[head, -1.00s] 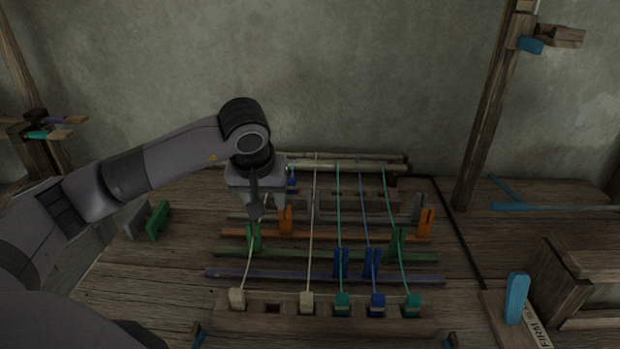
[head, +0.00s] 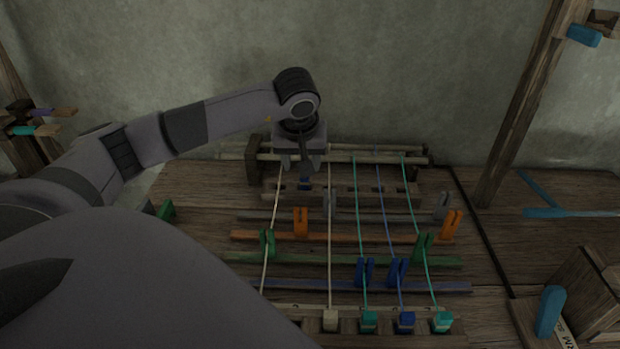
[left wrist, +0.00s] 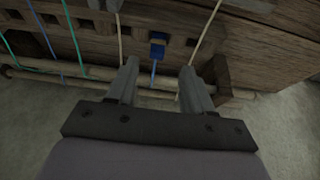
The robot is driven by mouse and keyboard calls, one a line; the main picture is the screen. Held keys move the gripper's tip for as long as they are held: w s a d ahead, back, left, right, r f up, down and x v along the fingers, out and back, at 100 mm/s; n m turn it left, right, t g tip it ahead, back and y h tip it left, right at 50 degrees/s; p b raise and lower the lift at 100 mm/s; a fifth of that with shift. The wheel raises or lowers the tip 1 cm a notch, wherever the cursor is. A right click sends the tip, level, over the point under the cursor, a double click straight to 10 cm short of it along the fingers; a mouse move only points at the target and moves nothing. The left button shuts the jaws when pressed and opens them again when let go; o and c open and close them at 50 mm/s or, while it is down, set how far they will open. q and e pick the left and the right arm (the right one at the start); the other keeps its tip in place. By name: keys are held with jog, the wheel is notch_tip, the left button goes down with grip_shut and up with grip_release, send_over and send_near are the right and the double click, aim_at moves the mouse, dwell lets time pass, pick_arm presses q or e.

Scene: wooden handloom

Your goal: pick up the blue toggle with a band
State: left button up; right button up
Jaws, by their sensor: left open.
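A small blue toggle (left wrist: 157,40) sits at a slot in the rear wooden rail in the left wrist view, with a blue cord hanging from it. It shows only as a small blue patch (head: 305,184) under my gripper in the head view. My left gripper (left wrist: 160,67) is open and empty, its two fingers on either side of the cord's line and short of the toggle. In the head view the left gripper (head: 301,170) is over the back of the loom. Another blue toggle (head: 405,322) sits in the front rail. My right gripper is not in view.
Pale, teal and blue cords run from the front rail (head: 350,311) to the back poles (head: 385,161). Orange, green, blue and grey pegs stand on crossbars between. A wooden post (head: 525,100) rises at the right. A wooden block (left wrist: 221,80) is near the right finger in the wrist view.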

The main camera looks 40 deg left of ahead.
aim_at(305, 185)
pick_arm(q)
jog(key=x, duration=0.6)
jog(key=shift+w+d+f, duration=0.1)
jog(key=shift+w+f, duration=0.15)
grip_shut()
